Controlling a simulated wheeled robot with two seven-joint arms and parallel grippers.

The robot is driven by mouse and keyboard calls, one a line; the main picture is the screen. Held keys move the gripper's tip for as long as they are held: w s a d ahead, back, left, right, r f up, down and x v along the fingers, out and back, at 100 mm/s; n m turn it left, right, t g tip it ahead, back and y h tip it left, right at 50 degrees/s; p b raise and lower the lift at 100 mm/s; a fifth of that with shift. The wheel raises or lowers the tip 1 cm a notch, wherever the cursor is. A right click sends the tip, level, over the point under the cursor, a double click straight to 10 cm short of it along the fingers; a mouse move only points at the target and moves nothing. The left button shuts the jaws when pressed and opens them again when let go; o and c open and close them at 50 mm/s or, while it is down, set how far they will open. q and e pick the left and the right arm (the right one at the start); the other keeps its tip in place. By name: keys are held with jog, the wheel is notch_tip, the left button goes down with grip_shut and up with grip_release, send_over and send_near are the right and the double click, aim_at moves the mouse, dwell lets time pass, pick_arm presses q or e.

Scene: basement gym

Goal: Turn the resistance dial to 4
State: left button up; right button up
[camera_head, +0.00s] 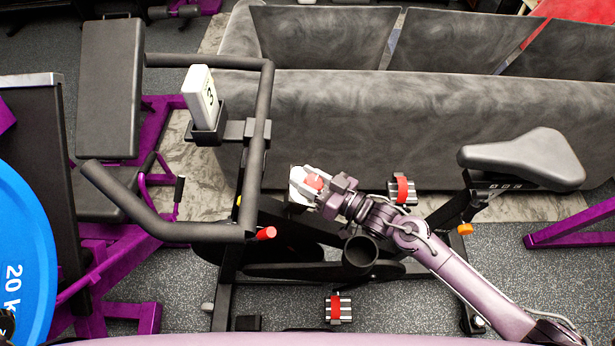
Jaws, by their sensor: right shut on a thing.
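The exercise bike stands in front of me, with its handlebar (255,150) at the left and its saddle (525,158) at the right. A white console (200,95) on the handlebar mount shows what looks like a 3. My right gripper (304,185) is over the bike's frame, right of the handlebar. It is shut on the resistance dial, of which a red part (314,181) shows between the pale jaws. The jaws hide most of the dial, and I cannot read any mark on it. My left gripper is not in view.
A red-tipped lever (266,233) sits near the handlebar's lower end. Pedals with red straps (403,190) are right of and below my gripper. A grey sofa (400,115) stands behind the bike. A blue 20 kg plate (22,255) and purple-framed bench are at the left.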

aim_at(320, 187)
jog(key=shift+r+m+t+h+p, duration=0.25)
jog(key=shift+m+t+h+p, duration=0.25)
jog(key=shift+m+h+p, duration=0.35)
jog(key=shift+w+d+f+m, duration=0.1)
jog(key=shift+f+m, duration=0.15)
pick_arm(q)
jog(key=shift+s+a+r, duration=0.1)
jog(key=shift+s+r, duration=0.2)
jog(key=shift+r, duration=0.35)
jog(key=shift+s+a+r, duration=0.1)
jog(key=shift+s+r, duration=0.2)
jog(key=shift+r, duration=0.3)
pick_arm(e)
jog(key=o, duration=1)
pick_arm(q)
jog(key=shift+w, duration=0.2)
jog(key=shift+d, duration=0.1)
pick_arm(e)
jog(key=shift+d, duration=0.2)
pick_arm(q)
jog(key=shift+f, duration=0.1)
pick_arm(e)
jog(key=v, duration=0.7)
jog(key=shift+s+f, duration=0.1)
jog(key=shift+s, duration=0.2)
